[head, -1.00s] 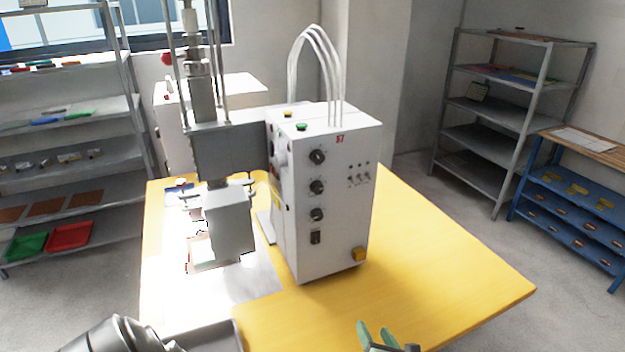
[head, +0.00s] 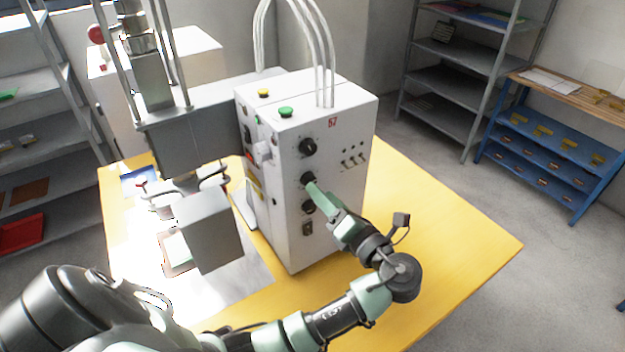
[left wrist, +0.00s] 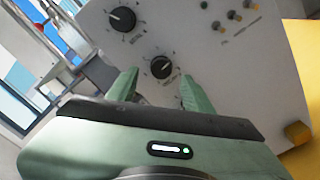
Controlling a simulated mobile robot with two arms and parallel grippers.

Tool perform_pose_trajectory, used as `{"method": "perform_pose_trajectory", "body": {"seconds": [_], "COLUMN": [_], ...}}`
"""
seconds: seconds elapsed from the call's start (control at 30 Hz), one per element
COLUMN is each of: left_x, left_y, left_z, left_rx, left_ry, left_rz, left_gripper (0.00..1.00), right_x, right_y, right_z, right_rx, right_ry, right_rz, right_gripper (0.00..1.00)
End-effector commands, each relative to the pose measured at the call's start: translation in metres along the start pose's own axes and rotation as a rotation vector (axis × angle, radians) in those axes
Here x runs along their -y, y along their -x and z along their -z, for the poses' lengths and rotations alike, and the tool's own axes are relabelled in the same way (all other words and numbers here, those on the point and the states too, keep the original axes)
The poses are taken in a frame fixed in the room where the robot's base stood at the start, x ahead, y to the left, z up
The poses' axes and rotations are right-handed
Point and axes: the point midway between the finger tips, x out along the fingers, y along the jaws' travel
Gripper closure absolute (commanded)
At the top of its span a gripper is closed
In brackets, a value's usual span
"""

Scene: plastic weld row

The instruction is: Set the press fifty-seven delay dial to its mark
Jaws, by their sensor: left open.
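The top dial (head: 308,147) is clear of my gripper. My left gripper (head: 311,186) reaches the front at the middle dial (head: 307,178). In the left wrist view, my open fingers (left wrist: 158,84) point at that dial (left wrist: 161,67), one on each side and apart from it. Its pointer and scale ticks show, but its small label is too blurred to read surely. The lower dial (head: 308,206) is partly covered. My right gripper is out of view.
A rocker switch (head: 307,228) sits under the dials, and small toggles (head: 353,160) sit to their right. The press head (head: 205,225) stands left of the box. The yellow table (head: 450,240) is clear at right. Shelves and a blue rack (head: 545,150) stand behind.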

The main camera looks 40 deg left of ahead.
Motion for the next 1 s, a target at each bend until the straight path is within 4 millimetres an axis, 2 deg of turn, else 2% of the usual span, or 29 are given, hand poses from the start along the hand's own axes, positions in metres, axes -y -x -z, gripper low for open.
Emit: {"method": "perform_pose_trajectory", "body": {"seconds": [0.1,0.23,0.5,0.6,0.7,0.8,1.0], "left_x": [-0.002,-0.001,0.0,0.001,0.001,0.001,0.0], "left_y": [-0.02,-0.034,-0.041,-0.041,-0.041,-0.041,-0.041], "left_z": [-0.002,-0.001,0.0,0.0,0.0,0.0,0.0], "left_rx": [0.001,0.001,0.0,0.0,0.0,0.0,0.0], "left_ry": [-0.002,-0.001,0.001,0.001,0.001,0.001,0.007], "left_rz": [-0.003,-0.001,0.001,0.001,0.001,0.001,0.001], "left_gripper": [0.49,0.49,0.49,0.49,0.77,1.0,1.0], "right_x": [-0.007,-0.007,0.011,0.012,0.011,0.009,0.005], "right_y": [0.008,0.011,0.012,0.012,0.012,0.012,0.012], "right_z": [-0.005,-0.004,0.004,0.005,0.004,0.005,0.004], "right_rx": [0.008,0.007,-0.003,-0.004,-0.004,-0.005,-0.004], "right_ry": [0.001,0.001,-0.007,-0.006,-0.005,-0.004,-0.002], "right_rz": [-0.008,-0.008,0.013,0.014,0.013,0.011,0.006], "right_gripper": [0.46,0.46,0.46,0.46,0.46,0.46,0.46]}}
